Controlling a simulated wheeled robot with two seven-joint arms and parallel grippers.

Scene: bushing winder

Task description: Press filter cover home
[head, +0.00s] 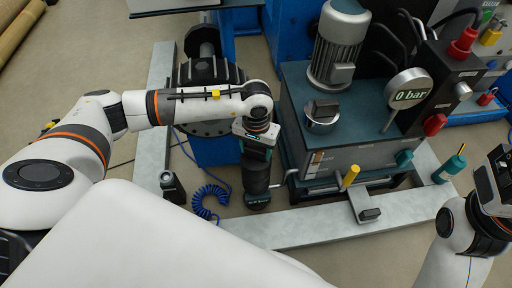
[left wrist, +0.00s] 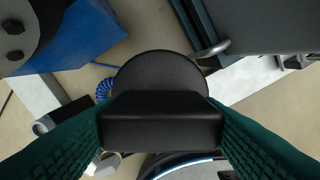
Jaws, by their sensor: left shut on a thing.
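My left gripper (head: 257,138) points down beside the left side of the green-grey tank unit (head: 350,160). In the left wrist view its two green ribbed fingers (left wrist: 160,125) are shut on a black block-shaped grip (left wrist: 160,120). A black round cover (left wrist: 160,70) shows just beyond that grip, apparently one piece with it. In the head view a dark upright cylinder (head: 256,180) stands directly below the left gripper. The gripper hides its top, so I cannot tell how the cover sits on it. My right gripper (head: 492,185) is at the right edge, partly cut off.
A silver cap with a dark block (head: 321,115) and a motor (head: 339,45) top the tank. A gauge reads 0 bar (head: 408,90). A coiled blue hose (head: 208,200) lies left. A grey frame (head: 330,228) surrounds the unit.

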